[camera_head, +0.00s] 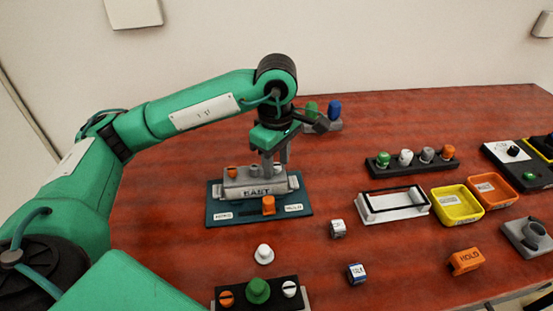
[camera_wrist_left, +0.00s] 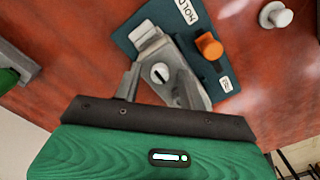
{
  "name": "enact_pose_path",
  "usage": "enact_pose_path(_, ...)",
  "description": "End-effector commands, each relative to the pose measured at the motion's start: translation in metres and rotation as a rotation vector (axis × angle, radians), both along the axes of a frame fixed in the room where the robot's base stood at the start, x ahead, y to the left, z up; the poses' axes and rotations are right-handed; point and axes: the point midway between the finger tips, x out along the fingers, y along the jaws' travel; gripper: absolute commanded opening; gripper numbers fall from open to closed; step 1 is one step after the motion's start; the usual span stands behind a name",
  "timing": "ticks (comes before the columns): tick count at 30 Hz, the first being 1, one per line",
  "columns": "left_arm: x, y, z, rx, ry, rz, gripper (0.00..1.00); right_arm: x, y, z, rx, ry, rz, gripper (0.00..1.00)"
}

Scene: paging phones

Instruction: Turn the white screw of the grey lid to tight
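The grey lid (camera_head: 262,192), marked EAST, sits on a dark teal plate (camera_head: 222,214). An orange screw (camera_head: 232,172) shows on the lid's left part in the head view. The white screw (camera_wrist_left: 160,72), with a dark slot, shows on the lid in the left wrist view; in the head view my gripper mostly hides it. My left gripper (camera_head: 272,162) points down over the lid. In the left wrist view its fingers (camera_wrist_left: 157,88) stand apart on either side of the white screw; contact cannot be told. My right gripper is in neither view.
An orange knob (camera_head: 268,206) stands on the plate before the lid. A white knob (camera_head: 263,254) and a black block with screws (camera_head: 258,293) are nearer. A green and blue peg stand (camera_head: 323,124) is behind. Trays (camera_head: 455,204) lie right.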

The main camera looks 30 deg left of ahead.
Motion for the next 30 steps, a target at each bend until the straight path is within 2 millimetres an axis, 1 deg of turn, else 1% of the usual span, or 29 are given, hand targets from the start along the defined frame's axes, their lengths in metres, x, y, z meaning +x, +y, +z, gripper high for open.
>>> enact_pose_path(7,0.000,0.000,0.000,0.000,0.000,0.000,0.41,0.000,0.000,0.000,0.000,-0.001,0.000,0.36)
enact_pose_path(11,0.001,0.000,0.008,-0.001,-0.003,0.000,0.41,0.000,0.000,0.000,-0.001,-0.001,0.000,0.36)
enact_pose_path(14,0.001,0.000,0.022,-0.002,-0.004,0.000,0.41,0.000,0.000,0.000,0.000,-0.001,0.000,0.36)
enact_pose_path(19,0.001,0.000,0.061,-0.001,-0.006,0.000,0.41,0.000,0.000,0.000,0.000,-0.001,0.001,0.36)
enact_pose_path(21,0.001,0.000,0.072,0.000,-0.005,0.000,0.41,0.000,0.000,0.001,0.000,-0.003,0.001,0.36)
enact_pose_path(30,0.000,0.000,0.116,-0.001,-0.003,0.002,0.41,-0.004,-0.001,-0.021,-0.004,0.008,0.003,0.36)
